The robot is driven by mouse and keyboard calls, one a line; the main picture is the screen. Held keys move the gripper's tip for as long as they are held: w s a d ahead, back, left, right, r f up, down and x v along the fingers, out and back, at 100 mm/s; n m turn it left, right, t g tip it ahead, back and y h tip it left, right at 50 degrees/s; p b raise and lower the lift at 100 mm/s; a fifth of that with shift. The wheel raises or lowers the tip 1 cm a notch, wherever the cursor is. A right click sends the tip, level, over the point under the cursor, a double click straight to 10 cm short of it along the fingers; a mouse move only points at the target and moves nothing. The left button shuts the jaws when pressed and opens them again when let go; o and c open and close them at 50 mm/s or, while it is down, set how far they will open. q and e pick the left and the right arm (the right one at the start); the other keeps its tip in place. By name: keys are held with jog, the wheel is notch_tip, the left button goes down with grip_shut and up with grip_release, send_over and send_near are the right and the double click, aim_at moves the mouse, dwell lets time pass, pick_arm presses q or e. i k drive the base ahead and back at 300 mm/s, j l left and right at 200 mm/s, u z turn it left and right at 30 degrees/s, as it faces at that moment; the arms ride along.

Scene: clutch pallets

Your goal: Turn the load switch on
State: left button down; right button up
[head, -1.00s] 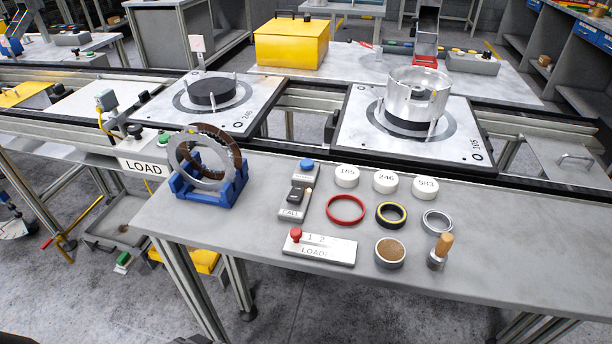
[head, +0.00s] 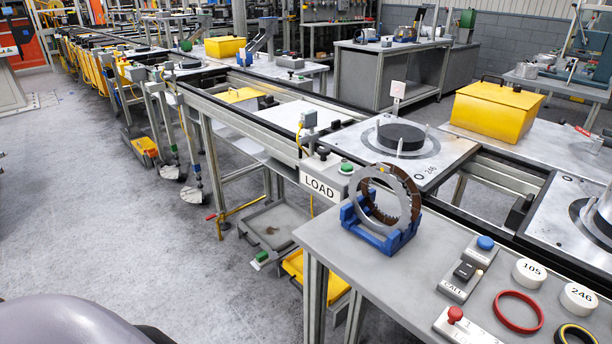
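The switch plate (head: 447,328) lies on the grey bench, cut off by the bottom edge of the head view. Its red knob (head: 455,314) stands at the plate's left end, beside a printed 1. The rest of its lettering is out of view. A white LOAD sign (head: 319,188) hangs at the conveyor's front, left of the bench. A green button (head: 346,167) sits on a box just above that sign. Neither of my grippers is in view; a grey rounded part of my own body fills the lower left corner.
A blue stand (head: 384,238) holds upright rings on the bench's left end. A call panel (head: 467,270) with a blue button, white discs 105 (head: 529,272) and 246 (head: 579,299), and a red ring (head: 518,311) lie at right. Open floor (head: 120,230) lies left of the bench.

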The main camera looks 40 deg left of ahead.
aim_at(324, 152)
jog(key=u, duration=0.9)
jog(key=j+z, duration=0.15)
